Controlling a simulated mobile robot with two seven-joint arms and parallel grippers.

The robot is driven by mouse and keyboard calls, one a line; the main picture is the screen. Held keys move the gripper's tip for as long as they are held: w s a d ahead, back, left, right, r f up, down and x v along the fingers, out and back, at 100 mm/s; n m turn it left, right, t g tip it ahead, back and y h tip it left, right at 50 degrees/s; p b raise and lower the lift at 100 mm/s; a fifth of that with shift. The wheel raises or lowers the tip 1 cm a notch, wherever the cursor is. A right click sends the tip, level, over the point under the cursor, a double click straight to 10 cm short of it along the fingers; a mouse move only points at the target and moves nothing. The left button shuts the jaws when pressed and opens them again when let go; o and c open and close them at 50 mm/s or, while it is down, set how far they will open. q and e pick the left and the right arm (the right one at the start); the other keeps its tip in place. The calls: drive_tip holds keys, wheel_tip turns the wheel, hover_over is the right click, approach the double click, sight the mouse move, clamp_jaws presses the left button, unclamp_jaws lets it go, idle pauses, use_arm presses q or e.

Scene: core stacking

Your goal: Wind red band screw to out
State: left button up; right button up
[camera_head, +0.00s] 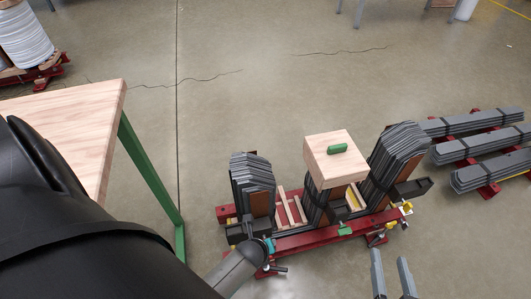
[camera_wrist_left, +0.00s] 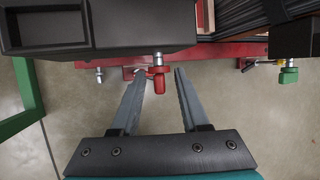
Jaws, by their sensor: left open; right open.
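The red band screw (camera_wrist_left: 156,80) hangs under a metal stud below the dark block (camera_wrist_left: 90,28) in the left wrist view. My left gripper (camera_wrist_left: 159,73) is open, with one grey finger on each side of the screw. I see a gap at each side, but cannot tell the depth. In the head view I cannot make out the red screw; my left arm covers the area near it. My right gripper (camera_head: 389,252) is open and empty at the lower right, in front of the red base frame (camera_head: 310,238).
A green screw (camera_wrist_left: 288,76) hangs farther right. Dark laminated stacks (camera_head: 252,172) stand on the frame, with a wooden block (camera_head: 336,160) over the middle one. A wooden table (camera_head: 75,125) with green legs is at left.

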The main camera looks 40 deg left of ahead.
use_arm(q)
drive_tip(key=shift+c, duration=0.2)
clamp_jaws()
idle(0.3)
